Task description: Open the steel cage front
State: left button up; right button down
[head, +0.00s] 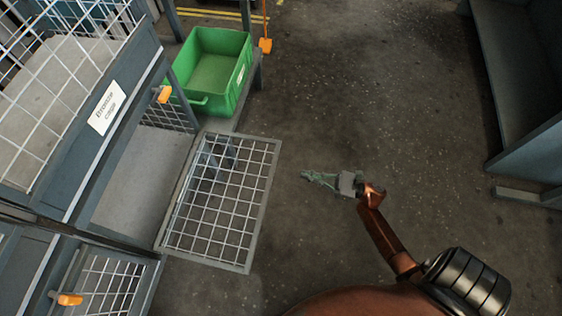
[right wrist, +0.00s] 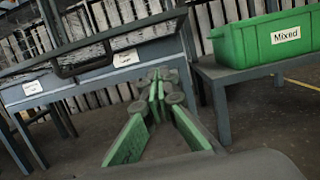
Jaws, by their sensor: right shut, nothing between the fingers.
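A grey-framed wire mesh front (head: 250,240) juts out from an open bay with a bare grey floor (head: 140,185) in the head view. No label shows on this bay, so I cannot tell from writing whether it is the steel cage. The cage above and left of it carries a "Bronze cage" label (head: 106,107). My right gripper (head: 306,176) is shut and empty, over the floor right of the mesh front and apart from it. Its green fingers (right wrist: 156,88) meet in the right wrist view. My left gripper is not in view.
A green bin (head: 212,65), labelled "Mixed" in the right wrist view (right wrist: 265,42), stands on a low grey stand (right wrist: 235,72). Orange handles show on the left cages (head: 164,94) and lower left (head: 70,299). A grey bench (head: 525,70) stands right. The middle floor is clear.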

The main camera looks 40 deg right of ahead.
aim_at(278, 150)
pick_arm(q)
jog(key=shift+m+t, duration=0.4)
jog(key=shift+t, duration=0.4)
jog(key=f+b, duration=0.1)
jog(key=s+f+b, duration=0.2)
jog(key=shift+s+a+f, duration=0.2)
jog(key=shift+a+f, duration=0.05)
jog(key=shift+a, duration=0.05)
pick_arm(e)
jog(key=w+a+r, duration=0.6)
jog(key=w, duration=0.1)
jog(key=shift+w, duration=0.35)
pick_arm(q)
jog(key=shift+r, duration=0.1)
pick_arm(e)
jog(key=shift+r, duration=0.2)
